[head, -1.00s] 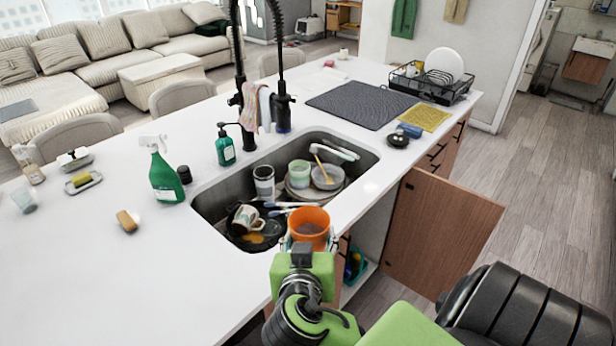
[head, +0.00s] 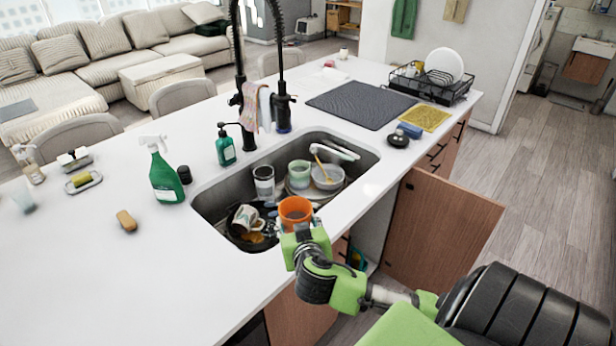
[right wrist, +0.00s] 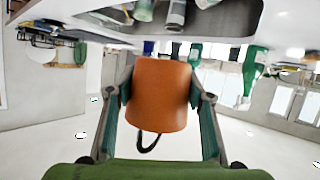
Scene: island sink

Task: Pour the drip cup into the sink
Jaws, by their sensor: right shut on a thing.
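The orange drip cup (head: 295,211) is upright or nearly so, over the front edge of the sink (head: 205,203) in the head view. My right gripper (head: 297,228) is shut on it. In the right wrist view, the fingers (right wrist: 160,110) press on both sides of the orange cup (right wrist: 160,92). What is inside the cup is too small to tell. The sink holds a tilted white mug (head: 245,217), a dark pan, a grey-white cup (head: 264,182), a pale green cup (head: 299,174) and a bowl (head: 328,177). My left gripper is not in view.
A black faucet (head: 248,120) with cloths on it stands behind the sink. A green spray bottle (head: 164,172) and soap bottle (head: 225,146) stand left of it. An open cabinet door (head: 440,230) sticks out below at right. The counter's left front is clear.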

